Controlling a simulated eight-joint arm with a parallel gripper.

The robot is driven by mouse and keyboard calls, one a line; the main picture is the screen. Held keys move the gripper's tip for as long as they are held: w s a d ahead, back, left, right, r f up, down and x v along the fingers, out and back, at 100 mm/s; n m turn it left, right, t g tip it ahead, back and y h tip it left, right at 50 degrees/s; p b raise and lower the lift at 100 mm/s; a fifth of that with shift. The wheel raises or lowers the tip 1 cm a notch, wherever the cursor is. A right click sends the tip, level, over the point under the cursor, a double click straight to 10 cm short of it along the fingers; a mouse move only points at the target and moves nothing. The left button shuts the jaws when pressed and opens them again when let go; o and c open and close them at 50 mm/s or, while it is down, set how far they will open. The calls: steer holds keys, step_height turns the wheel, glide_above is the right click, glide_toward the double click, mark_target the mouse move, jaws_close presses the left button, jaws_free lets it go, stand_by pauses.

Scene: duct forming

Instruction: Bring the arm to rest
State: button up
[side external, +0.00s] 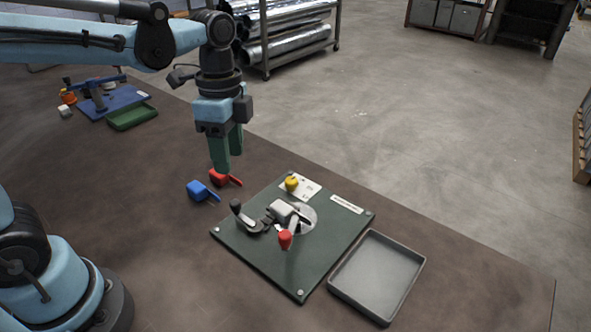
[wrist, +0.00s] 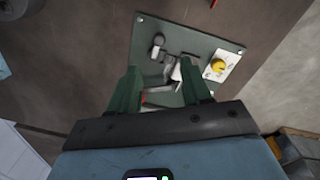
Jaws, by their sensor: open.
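My gripper (side external: 228,160) is open and empty, with its two green fingers pointing down. In the side external view it hangs above the brown table, over the area near the red part and behind the fixture plate. In the wrist view my gripper (wrist: 160,95) shows its fingers apart, with the fixture plate between and beyond them. The dark green plate (side external: 325,250) carries a clamp with a black-knobbed lever (side external: 243,214), a red-knobbed handle (side external: 285,240) and a yellow knob (side external: 291,183). The plate also shows in the wrist view (wrist: 215,45).
A red part (side external: 222,178) and a blue part (side external: 202,192) lie on the table near my gripper. An empty grey tray (side external: 376,278) sits right of the plate. A blue fixture (side external: 110,100) and green tray (side external: 132,117) stand at the far left. A rack (side external: 290,45) holds metal ducts behind.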

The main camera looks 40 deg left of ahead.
steer(key=shift+r, duration=0.75)
steer(key=s+a+f+n+t, duration=0.1)
steer(key=n+t, duration=0.1)
steer(key=n, duration=0.2)
steer(key=s+a+f+n+t, duration=0.1)
steer(key=n+t, duration=0.2)
steer(key=n, duration=0.1)
steer(key=s+a+n+t, duration=0.1)
steer(key=n+t, duration=0.1)
steer(key=n, duration=0.2)
steer(key=shift+a+f+n+t, duration=0.1)
steer(key=shift+f+n+t, duration=0.3)
